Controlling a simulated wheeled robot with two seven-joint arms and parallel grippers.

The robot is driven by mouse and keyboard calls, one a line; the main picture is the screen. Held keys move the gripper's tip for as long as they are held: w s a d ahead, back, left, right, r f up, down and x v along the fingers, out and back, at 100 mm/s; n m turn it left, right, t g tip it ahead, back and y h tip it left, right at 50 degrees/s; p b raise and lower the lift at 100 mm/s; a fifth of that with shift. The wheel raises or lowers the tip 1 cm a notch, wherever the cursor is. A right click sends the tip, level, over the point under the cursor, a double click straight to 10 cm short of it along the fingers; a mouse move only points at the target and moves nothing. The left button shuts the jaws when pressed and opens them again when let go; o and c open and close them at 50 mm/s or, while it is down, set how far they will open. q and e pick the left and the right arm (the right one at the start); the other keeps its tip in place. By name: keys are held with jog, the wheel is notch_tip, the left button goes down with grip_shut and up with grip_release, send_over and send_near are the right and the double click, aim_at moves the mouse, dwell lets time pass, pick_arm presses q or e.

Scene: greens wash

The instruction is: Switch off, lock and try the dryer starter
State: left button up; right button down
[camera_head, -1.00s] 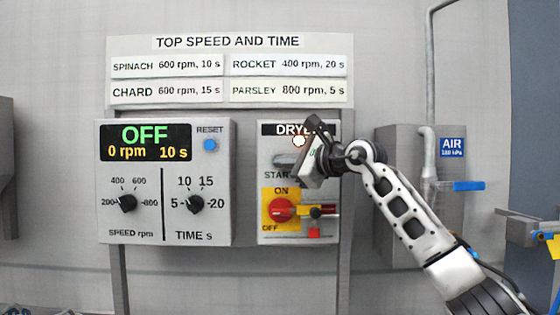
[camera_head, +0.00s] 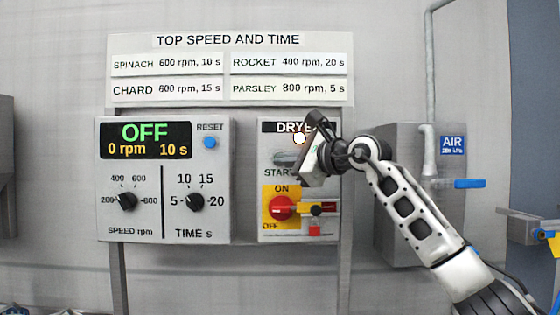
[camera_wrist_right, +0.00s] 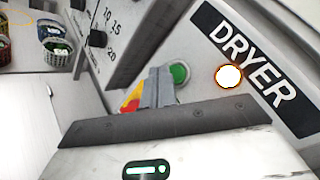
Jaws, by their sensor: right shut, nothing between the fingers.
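The dryer starter (camera_head: 264,180) is a grey box on the wall panel, labelled DRYER. A glowing white lamp (camera_head: 299,138) sits by its label, and it also shows in the wrist view (camera_wrist_right: 229,77). A green button (camera_wrist_right: 179,73) shows in the wrist view beside my fingertips. The red rotary switch (camera_head: 281,208) sits on a yellow plate marked ON above and OFF below; its exact setting is hard to tell. A yellow and dark red part (camera_head: 325,208) is right of it. My right gripper (camera_head: 291,157) is shut and empty, in front of the START area. My left gripper is not in view.
Left of the starter is a speed and time control box (camera_head: 225,180), its display reading OFF, 0 rpm, 10 s. A settings board (camera_head: 125,42) hangs above. A pipe with a blue-handled air valve (camera_head: 468,184) is at right. Baskets of greens (camera_wrist_right: 55,50) show in the wrist view.

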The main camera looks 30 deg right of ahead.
jog(key=s+b, duration=0.1)
jog(key=s+a+b, duration=0.1)
jog(key=s, duration=0.1)
jog(key=s+a, duration=0.1)
jog(key=shift+s+b, duration=0.2)
jog(key=shift+b, duration=0.2)
jog(key=shift+r, duration=0.1)
dwell(0.5)
